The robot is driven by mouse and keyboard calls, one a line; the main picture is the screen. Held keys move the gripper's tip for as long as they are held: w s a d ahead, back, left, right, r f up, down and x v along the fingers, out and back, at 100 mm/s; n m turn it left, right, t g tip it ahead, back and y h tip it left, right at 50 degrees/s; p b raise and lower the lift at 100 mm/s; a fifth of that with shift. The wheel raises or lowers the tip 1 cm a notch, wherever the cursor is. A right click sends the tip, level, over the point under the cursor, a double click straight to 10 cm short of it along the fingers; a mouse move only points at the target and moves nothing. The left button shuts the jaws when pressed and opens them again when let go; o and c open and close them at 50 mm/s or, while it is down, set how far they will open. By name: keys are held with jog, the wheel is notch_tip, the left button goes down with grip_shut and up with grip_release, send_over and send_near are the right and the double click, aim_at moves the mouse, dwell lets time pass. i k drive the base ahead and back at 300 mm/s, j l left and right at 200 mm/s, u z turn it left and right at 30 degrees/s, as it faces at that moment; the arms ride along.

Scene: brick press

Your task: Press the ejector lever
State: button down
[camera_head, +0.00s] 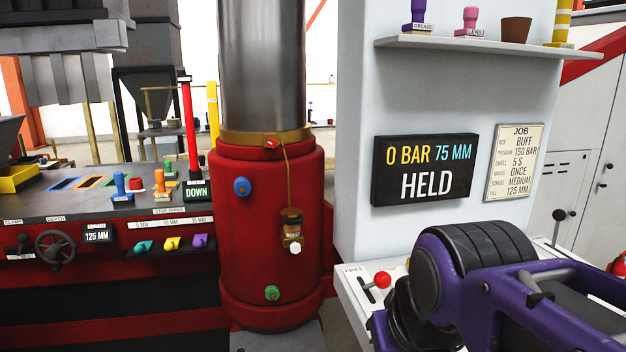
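No lever in view has a readable ejector label, so I cannot tell which one is the ejector lever. A lever with a red ball knob (383,280) stands on a white ledge right of the red column; my arm partly hides the ledge and its labels. A lever with a black ball knob (558,216) rises behind my arm at the right. A small black-knobbed lever (22,239) sits at the far left under a label reading CLAMP. My purple and black arm fills the lower right. My gripper is not in view.
The red column (268,220) carries a steel cylinder (261,65). The display (427,168) reads 0 BAR, 75 MM, HELD. A job card (514,162) hangs beside it. A handwheel (55,248) and coloured switches (171,244) are on the left panel. A shelf (490,45) holds stamps.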

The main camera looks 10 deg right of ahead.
aim_at(558, 215)
jog(key=k+l+z, duration=0.1)
jog(key=z, duration=0.35)
jog(key=k+l+z, duration=0.1)
jog(key=z, duration=0.35)
jog(key=l+z, duration=0.2)
jog(key=z, duration=0.25)
jog(key=i+l+u, duration=0.1)
jog(key=l, duration=0.3)
jog(key=i+l, duration=0.2)
jog(key=l, duration=0.25)
jog(key=i+l+u, duration=0.15)
jog(key=l, duration=0.25)
jog(key=i+l+u, duration=0.1)
jog(key=l, duration=0.35)
jog(key=l+z, duration=0.15)
jog(key=l, duration=0.5)
jog(key=j+u, duration=0.15)
jog(key=j, duration=0.2)
